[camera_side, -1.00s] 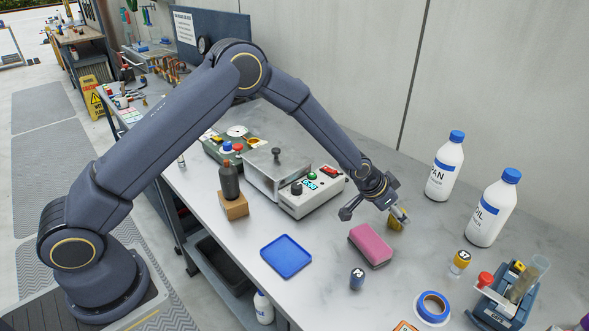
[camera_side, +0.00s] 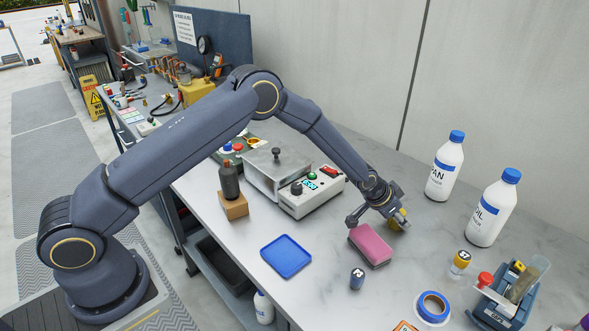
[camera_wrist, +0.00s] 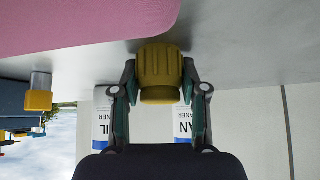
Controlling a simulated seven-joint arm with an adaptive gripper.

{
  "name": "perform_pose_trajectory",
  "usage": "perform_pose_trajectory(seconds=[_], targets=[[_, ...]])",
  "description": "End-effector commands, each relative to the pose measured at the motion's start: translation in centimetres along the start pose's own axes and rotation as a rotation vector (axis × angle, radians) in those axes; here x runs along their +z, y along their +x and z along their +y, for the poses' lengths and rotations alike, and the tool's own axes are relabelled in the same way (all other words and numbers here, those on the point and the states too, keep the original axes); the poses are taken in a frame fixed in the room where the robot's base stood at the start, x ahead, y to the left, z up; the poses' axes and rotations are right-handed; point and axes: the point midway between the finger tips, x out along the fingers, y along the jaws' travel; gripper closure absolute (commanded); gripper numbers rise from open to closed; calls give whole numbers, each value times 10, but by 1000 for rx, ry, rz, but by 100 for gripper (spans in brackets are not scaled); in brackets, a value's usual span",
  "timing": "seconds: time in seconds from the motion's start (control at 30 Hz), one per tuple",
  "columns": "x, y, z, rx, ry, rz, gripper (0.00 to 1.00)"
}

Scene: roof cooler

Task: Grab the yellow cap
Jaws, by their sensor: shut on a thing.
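The yellow cap (camera_wrist: 160,75) is ribbed and sits between the two fingers of my gripper (camera_wrist: 160,88) in the wrist view. The fingers touch it on both sides, so my gripper is shut on it. In the side view, the cap (camera_side: 401,214) shows partly behind my gripper (camera_side: 400,218), just beyond the pink block. The cap is low, near the tabletop; I cannot tell whether it touches the table.
The pink block (camera_side: 371,245) lies close beside my gripper. A blue tray (camera_side: 286,256) and a small dark cylinder (camera_side: 357,278) are nearer the front edge. Two white bottles (camera_side: 445,166) stand at the right.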

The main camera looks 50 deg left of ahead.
Motion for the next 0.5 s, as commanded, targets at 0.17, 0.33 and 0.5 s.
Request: perform_pose_trajectory(seconds=[0.17, 0.33, 0.5], targets=[[0, 0, 0, 0, 0, 0, 84], [-1, -1, 0, 0, 0, 1, 84], [-7, -8, 0, -1, 0, 2, 84]])
